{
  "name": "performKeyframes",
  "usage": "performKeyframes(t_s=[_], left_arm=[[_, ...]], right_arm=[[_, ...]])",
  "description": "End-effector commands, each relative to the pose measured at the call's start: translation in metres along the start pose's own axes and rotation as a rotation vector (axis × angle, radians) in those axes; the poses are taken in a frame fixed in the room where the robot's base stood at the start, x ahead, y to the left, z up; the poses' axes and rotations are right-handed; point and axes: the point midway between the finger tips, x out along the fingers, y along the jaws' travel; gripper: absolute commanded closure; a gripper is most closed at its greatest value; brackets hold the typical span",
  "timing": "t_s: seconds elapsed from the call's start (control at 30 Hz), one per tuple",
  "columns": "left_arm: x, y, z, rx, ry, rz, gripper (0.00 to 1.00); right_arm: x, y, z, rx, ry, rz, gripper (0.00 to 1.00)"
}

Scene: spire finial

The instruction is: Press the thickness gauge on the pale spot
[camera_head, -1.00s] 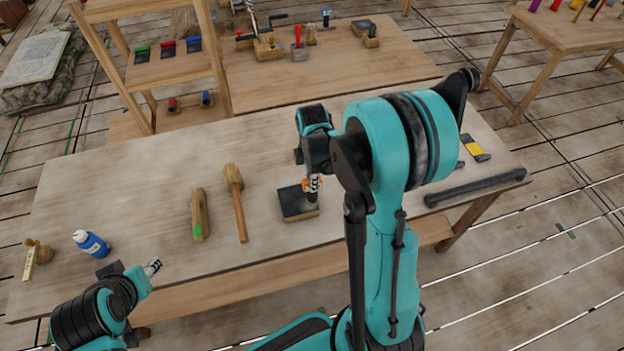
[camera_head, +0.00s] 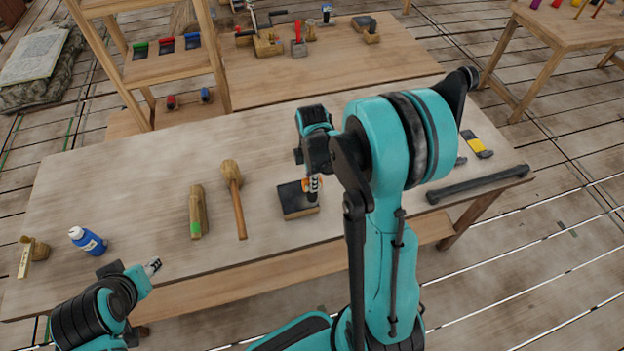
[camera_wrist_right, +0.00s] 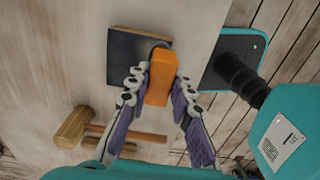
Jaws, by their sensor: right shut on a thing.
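My right gripper (camera_wrist_right: 158,92) is shut on an orange block-shaped tool, seemingly the thickness gauge (camera_wrist_right: 161,76), in the right wrist view. In the head view the right gripper (camera_head: 313,187) points down at a dark plate (camera_head: 296,198) with a wooden edge on the workbench. The plate also shows in the wrist view (camera_wrist_right: 130,55), with the gauge's far end over its right part. I cannot tell whether they touch. No pale spot can be made out on the plate. My left gripper (camera_head: 152,266) is above the bench's front left edge, its fingers too small to judge.
On the workbench (camera_head: 140,180), a mallet (camera_head: 235,195), a wooden block with a green mark (camera_head: 198,212) and a blue bottle (camera_head: 88,241) lie left of the plate. A dark bar (camera_head: 480,184) and a yellow-and-black item (camera_head: 475,144) lie to the right.

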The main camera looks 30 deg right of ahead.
Motion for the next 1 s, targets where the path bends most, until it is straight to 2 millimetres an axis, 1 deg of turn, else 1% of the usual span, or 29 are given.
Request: performKeyframes(t_s=[0.23,1.0], left_arm=[[0.0066,0.0000,0.0048,0.000,0.000,0.000,0.60],[0.0080,0.0000,0.0057,0.000,0.000,0.000,0.60]], right_arm=[[0.0088,0.0000,0.0000,0.000,0.000,0.000,1.00],[0.0084,-0.0001,0.0000,0.000,0.000,0.000,1.00]])
